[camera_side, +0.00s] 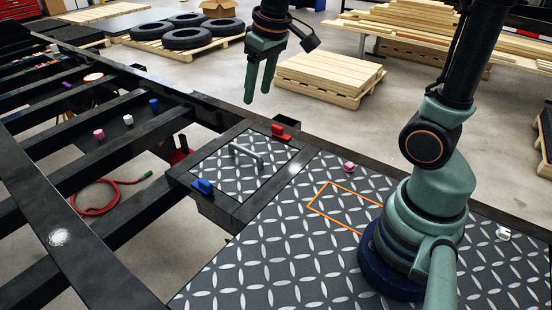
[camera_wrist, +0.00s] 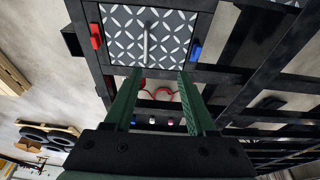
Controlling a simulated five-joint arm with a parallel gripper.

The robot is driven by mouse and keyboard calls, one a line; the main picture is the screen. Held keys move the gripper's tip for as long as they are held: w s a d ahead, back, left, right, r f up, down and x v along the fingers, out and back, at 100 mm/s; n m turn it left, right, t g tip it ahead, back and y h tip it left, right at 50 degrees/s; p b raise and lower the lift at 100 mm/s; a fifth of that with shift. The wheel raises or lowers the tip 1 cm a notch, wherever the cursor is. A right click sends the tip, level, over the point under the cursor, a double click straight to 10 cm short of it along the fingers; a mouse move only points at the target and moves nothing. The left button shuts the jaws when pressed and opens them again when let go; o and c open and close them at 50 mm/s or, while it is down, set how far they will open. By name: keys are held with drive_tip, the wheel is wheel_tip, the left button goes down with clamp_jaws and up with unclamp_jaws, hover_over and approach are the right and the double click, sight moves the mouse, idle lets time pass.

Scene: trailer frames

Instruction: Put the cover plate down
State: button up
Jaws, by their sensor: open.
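The cover plate (camera_side: 223,172) is a diamond-tread square with a grey bar handle (camera_side: 246,155). It lies in a dark square frame at the near end of the trailer frame. A red latch (camera_side: 281,132) is at its far right side and a blue latch (camera_side: 202,187) at its near left side. My gripper (camera_side: 262,95) is open and empty, up in the air beyond the plate and apart from it. In the wrist view the plate (camera_wrist: 125,42) and its handle (camera_wrist: 146,45) show ahead of the open fingers (camera_wrist: 157,95).
An orange rectangle outline (camera_side: 345,207) is marked on the tread deck (camera_side: 290,255), with a pink piece (camera_side: 349,167) near it. Open gaps lie between the black trailer beams (camera_side: 75,165). Stacked boards (camera_side: 330,80) stand behind.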

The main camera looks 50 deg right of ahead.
drive_tip(key=w+d+f+g, duration=0.2)
drive_tip(key=w+f, duration=0.3)
drive_tip(key=g, duration=0.1)
hover_over(245, 149)
wheel_tip(245, 149, down, 6)
wheel_tip(245, 149, down, 12)
drive_tip(key=shift+f, duration=0.25)
clamp_jaws()
drive_tip(key=shift+w+r, duration=0.1)
idle(1.2)
